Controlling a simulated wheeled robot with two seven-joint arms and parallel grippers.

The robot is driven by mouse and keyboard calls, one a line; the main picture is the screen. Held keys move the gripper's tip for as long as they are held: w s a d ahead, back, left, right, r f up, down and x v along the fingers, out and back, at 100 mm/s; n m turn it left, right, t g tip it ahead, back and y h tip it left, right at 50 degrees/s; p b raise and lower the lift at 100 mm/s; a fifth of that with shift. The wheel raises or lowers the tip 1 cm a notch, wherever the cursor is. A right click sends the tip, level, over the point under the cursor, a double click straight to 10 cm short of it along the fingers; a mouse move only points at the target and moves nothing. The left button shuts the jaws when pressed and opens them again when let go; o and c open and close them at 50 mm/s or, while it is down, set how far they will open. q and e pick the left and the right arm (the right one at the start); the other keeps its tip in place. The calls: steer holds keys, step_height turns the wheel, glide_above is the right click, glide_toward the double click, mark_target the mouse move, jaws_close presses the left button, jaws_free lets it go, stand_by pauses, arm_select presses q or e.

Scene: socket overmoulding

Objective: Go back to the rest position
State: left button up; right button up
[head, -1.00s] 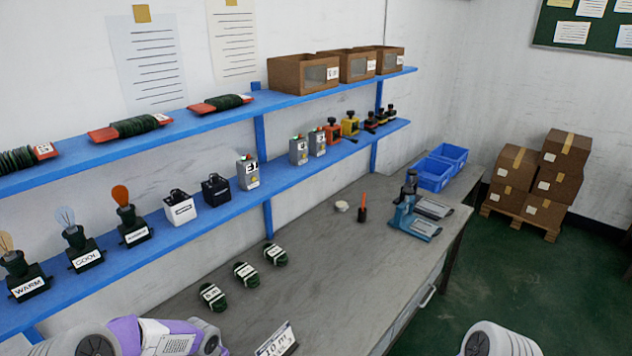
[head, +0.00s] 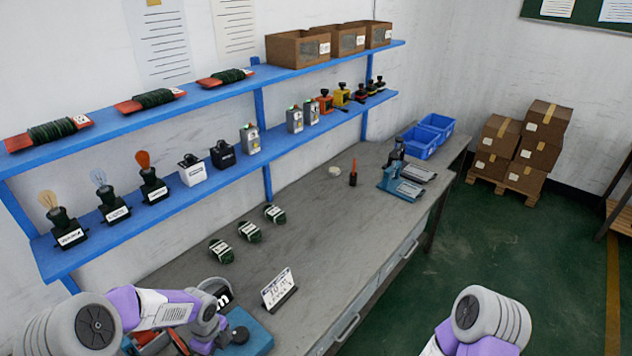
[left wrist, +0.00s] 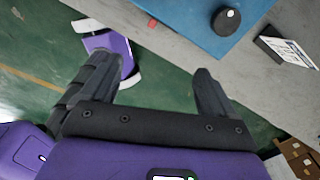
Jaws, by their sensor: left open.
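My left gripper (left wrist: 152,70) shows in the left wrist view with its two dark fingers spread wide and nothing between them. Beyond the fingers are the green floor and the grey bench front. In the head view my left arm reaches in from the lower left over the near end of the bench (head: 340,235); its fingers cannot be made out there. My right arm shows at the lower right, in front of the bench over the floor, and its gripper is outside the picture.
A blue plate with a black knob (head: 239,335) lies near my left arm, also seen in the left wrist view (left wrist: 195,28). A card stand (head: 279,289) and several green cable coils (head: 249,231) are on the bench. Blue shelves (head: 190,205) run along the wall.

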arm_select(q)
steer(key=s+d+f+n+h+b, duration=0.1)
steer(key=s+d+f+n+b, duration=0.4)
steer(key=f+n, duration=0.3)
steer(key=s+d+f+n+h+b, duration=0.1)
steer(key=s+d+f+n+b, duration=0.4)
steer(key=f+n, duration=0.3)
steer(key=s+d+f+n+h+b, duration=0.2)
steer(key=s+d+f+n+b, duration=0.4)
steer(key=f, duration=0.6)
steer(key=n, duration=0.2)
steer(key=shift+s+d+f+n+t, duration=0.2)
steer(key=shift+s+f+n+t, duration=0.05)
steer(key=shift+s+n+t, duration=0.05)
arm_select(e)
step_height(320, 180, down, 16)
steer(key=shift+s, duration=0.25)
